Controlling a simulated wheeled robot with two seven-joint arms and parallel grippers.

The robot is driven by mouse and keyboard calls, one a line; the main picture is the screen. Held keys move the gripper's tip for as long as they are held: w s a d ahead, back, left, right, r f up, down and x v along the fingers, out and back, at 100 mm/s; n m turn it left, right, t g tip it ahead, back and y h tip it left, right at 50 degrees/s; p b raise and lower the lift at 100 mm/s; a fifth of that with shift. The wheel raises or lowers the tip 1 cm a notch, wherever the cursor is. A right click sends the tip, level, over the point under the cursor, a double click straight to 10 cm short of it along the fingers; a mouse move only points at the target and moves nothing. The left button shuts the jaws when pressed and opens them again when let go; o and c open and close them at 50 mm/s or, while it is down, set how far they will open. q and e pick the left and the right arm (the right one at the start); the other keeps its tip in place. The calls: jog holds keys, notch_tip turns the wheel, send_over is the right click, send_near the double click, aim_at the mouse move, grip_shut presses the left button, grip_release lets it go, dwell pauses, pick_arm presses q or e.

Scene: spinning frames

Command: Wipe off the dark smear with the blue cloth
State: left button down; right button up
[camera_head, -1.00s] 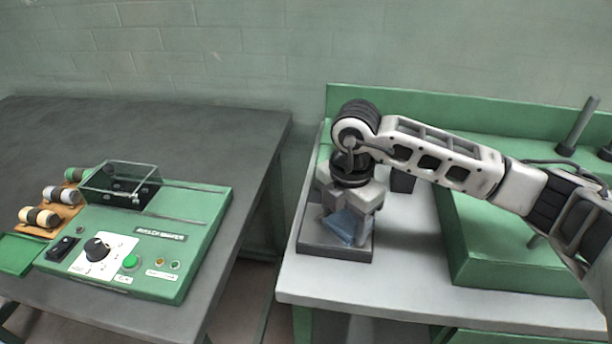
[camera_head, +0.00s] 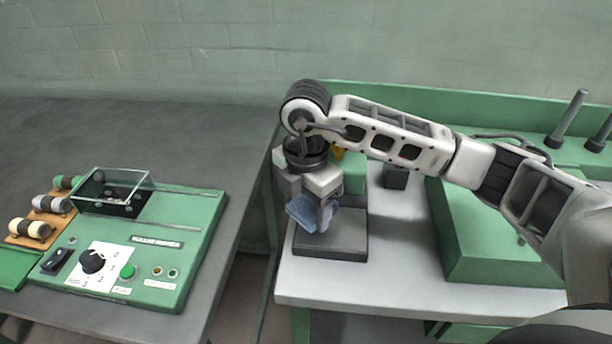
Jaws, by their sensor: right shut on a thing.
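The blue cloth (camera_head: 314,216) is held in my right gripper (camera_head: 318,207), whose jaws are shut on it. It hangs above the left part of a dark-edged grey tray (camera_head: 345,240) on the right-hand table. The cloth looks clear of the tray, but the exact gap cannot be told. I see no dark smear that I can make out; the gripper and arm hide parts of the scene. My left gripper is not in view.
The grey table on the left (camera_head: 240,150) bears a green machine (camera_head: 190,235) with a clear box and dial, and an orange rack (camera_head: 42,222) with spools. A gap separates the tables. A large green block (camera_head: 490,240) stands right of the tray.

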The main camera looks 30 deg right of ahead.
notch_tip(320, 180, up, 2)
jog(key=shift+w+p, duration=0.1)
jog(key=shift+p, duration=0.4)
jog(key=shift+r, duration=1.25)
